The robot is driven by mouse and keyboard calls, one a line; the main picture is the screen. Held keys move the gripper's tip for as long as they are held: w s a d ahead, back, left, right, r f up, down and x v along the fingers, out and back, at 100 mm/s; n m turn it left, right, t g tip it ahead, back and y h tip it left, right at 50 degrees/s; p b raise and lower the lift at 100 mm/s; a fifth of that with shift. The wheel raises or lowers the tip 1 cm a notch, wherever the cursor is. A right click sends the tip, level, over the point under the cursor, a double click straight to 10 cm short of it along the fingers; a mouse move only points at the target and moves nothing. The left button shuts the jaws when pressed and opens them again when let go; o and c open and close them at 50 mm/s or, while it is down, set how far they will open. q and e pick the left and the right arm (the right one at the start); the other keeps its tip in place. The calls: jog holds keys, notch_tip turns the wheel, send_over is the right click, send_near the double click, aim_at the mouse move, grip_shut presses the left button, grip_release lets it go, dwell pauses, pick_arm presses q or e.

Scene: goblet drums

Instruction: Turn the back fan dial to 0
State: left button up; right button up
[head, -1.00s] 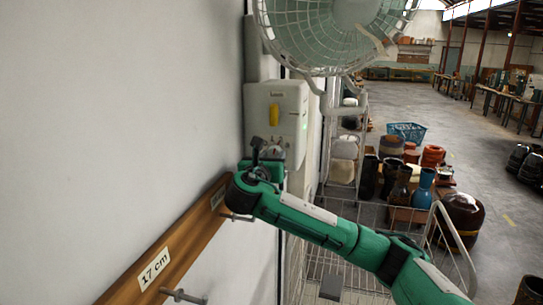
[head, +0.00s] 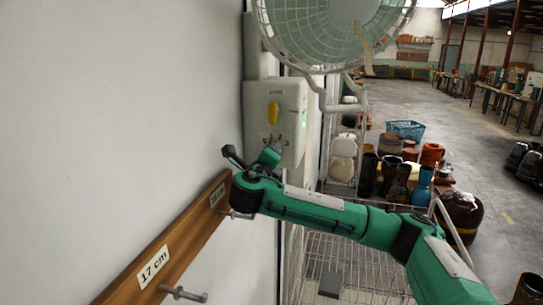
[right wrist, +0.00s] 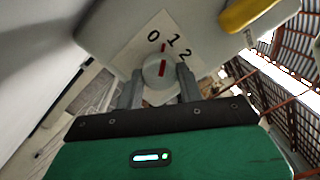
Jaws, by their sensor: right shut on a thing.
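The fan (head: 335,30) with its pale round cage is at the top of the head view. Below it a white control box (head: 288,95) is on the wall. In the right wrist view a round grey dial (right wrist: 158,70) with a red mark sits on a plate (right wrist: 140,45) printed 0, 1 and 2. Its red mark lines up with a red line between 0 and 1. My right gripper (right wrist: 162,84) is shut on the dial, one finger on each side. In the head view my right gripper (head: 255,155) is at the box's lower front. My left gripper is not in view.
A yellow knob (head: 273,112) is above the dial on the box. A wooden rail (head: 160,250) with hooks runs along the wall below. A wire cart (head: 335,245) is below my arm. Drums and pots (head: 400,175) stand on the floor to the right.

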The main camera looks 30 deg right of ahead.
jog(key=shift+n, duration=2.4)
jog(key=o, duration=1)
jog(key=shift+d, duration=0.1)
jog(key=b+v, duration=0.3)
jog(key=v, duration=0.4)
jog(key=shift+s, duration=0.25)
